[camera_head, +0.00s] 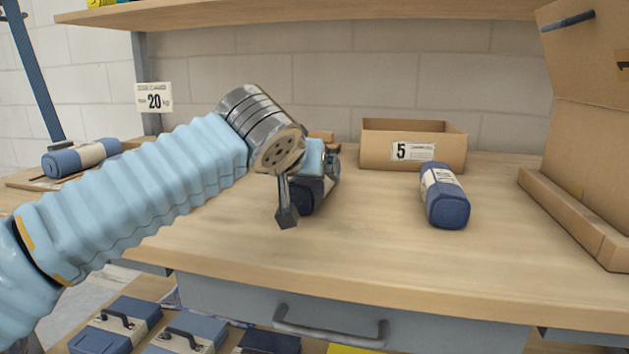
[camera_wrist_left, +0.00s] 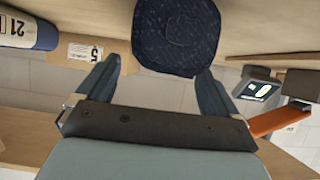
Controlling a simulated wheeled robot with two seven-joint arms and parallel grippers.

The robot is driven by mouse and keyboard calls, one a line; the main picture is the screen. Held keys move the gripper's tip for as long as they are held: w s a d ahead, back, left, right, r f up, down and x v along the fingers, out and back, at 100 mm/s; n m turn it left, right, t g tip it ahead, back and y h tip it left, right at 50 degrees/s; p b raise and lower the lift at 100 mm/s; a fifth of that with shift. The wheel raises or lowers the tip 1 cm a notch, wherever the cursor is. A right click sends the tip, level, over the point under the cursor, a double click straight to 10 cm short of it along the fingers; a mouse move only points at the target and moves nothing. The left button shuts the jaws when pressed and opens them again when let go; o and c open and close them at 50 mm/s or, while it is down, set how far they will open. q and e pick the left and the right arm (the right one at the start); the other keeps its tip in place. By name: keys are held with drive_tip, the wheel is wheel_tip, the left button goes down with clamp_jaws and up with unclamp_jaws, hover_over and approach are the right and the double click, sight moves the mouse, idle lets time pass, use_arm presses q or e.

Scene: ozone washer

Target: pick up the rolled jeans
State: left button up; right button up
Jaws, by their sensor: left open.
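A dark blue rolled jeans (camera_head: 314,197) lies on the workbench, mostly hidden behind my left gripper (camera_head: 306,192) in the head view. In the left wrist view, the round end of this roll (camera_wrist_left: 177,36) is just beyond the fingertips, toward the right finger. My left gripper (camera_wrist_left: 157,72) is open, with nothing between its fingers; I cannot tell whether it touches the roll. A second rolled jeans (camera_head: 445,200) with a pale band lies to the right; it also shows at the wrist view's upper left (camera_wrist_left: 28,28). A third roll (camera_head: 80,158) lies far left. My right gripper is not in view.
A cardboard box (camera_head: 375,147) labelled 5 stands at the back of the workbench (camera_head: 370,250). A large open carton (camera_head: 575,215) is at the right. A shelf (camera_head: 330,14) hangs above, and a drawer handle (camera_head: 330,335) is below the front edge. The bench between the rolls is clear.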

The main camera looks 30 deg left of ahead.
use_arm(q)
drive_tip(key=x, duration=0.3)
drive_tip(key=shift+w, duration=0.3)
drive_tip(key=shift+c, duration=0.3)
drive_tip(key=c, duration=1.3)
wheel_tip(320, 180, up, 18)
drive_tip(key=p, duration=0.6)
